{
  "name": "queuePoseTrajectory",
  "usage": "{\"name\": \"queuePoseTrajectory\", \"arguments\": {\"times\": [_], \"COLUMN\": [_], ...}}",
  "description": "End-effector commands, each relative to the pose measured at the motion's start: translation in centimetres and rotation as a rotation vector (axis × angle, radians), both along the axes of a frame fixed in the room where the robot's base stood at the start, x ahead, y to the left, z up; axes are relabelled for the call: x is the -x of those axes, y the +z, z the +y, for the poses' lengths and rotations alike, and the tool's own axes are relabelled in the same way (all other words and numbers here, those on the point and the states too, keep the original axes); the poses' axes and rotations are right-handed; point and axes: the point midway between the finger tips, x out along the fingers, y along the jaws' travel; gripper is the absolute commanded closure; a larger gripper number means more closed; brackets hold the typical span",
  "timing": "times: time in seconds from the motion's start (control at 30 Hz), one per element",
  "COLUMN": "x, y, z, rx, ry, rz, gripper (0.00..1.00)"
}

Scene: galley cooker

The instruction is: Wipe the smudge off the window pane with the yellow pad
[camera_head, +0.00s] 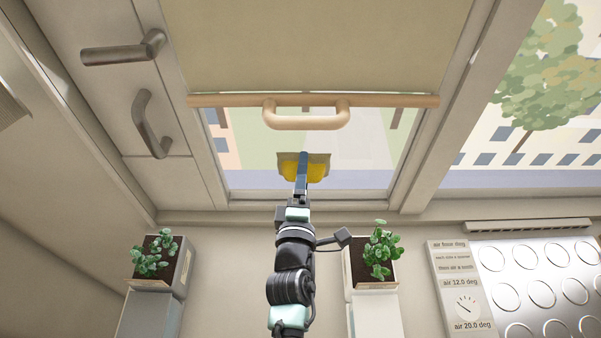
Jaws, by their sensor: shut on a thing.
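The window pane (240,170) shows in the middle of the head view, below a beige blind. My gripper (302,165) reaches up in front of the pane and is shut on the yellow pad (318,171). The pad has a yellow body with a grey-beige edge, and my gripper covers its middle. It is in front of the lower middle of the pane; I cannot tell whether it touches the glass. No smudge can be made out clearly on the visible glass.
The blind (315,45) covers the upper pane, with a wooden bar and handle (306,121) just above the pad. Potted plants stand left (157,262) and right (374,262) of my arm. Cupboard handles (150,124) are at the left. A gauge panel (463,295) is at lower right.

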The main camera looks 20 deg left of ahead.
Motion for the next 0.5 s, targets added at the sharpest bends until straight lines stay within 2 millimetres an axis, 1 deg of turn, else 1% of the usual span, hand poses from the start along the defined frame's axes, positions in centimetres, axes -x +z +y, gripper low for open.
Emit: {"name": "queuePoseTrajectory", "arguments": {"times": [0.03, 0.5], "x": [-0.1, -0.3], "y": [0.6, 2.4], "z": [-0.2, -1.1], "rx": [0.000, 0.000], "ry": [-0.001, 0.000], "rz": [0.000, -0.001], "gripper": [0.61, 0.61]}}
